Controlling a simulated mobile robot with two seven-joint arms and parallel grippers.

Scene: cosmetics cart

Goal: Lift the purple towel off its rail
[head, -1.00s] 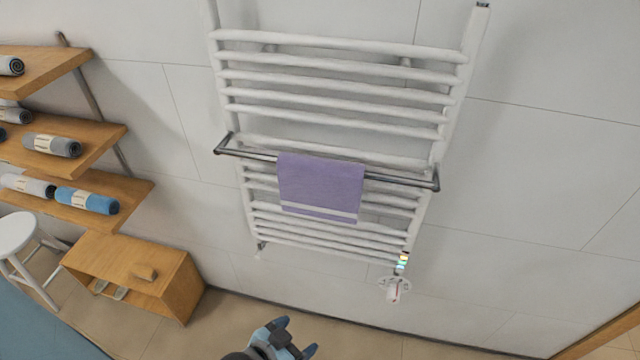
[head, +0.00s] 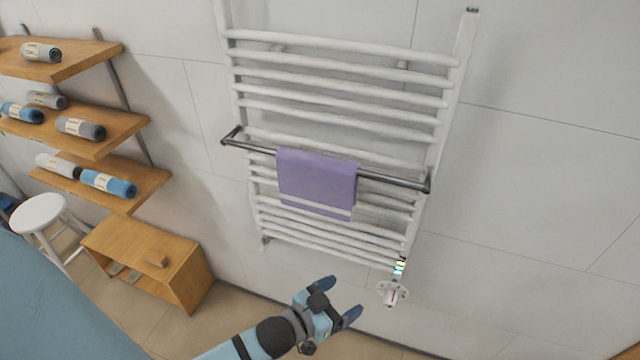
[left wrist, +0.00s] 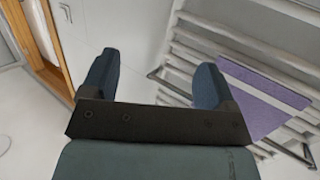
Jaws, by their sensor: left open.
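The purple towel (head: 315,182) hangs folded over a dark metal rail (head: 393,181) in front of a white heated rack. It has a pale stripe near its lower edge. My left gripper (head: 339,299) is open and empty, below the towel and apart from it in the head view. In the left wrist view the towel (left wrist: 262,98) shows at the right, beyond the right finger of the open left gripper (left wrist: 155,82). My right gripper is not in view.
The white rack (head: 340,88) is fixed to a tiled wall, with a valve (head: 391,293) at its lower right. Wooden shelves (head: 135,188) with rolled towels, a wooden cabinet (head: 190,268) and a white stool (head: 40,212) stand at left. Floor below the rack looks clear.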

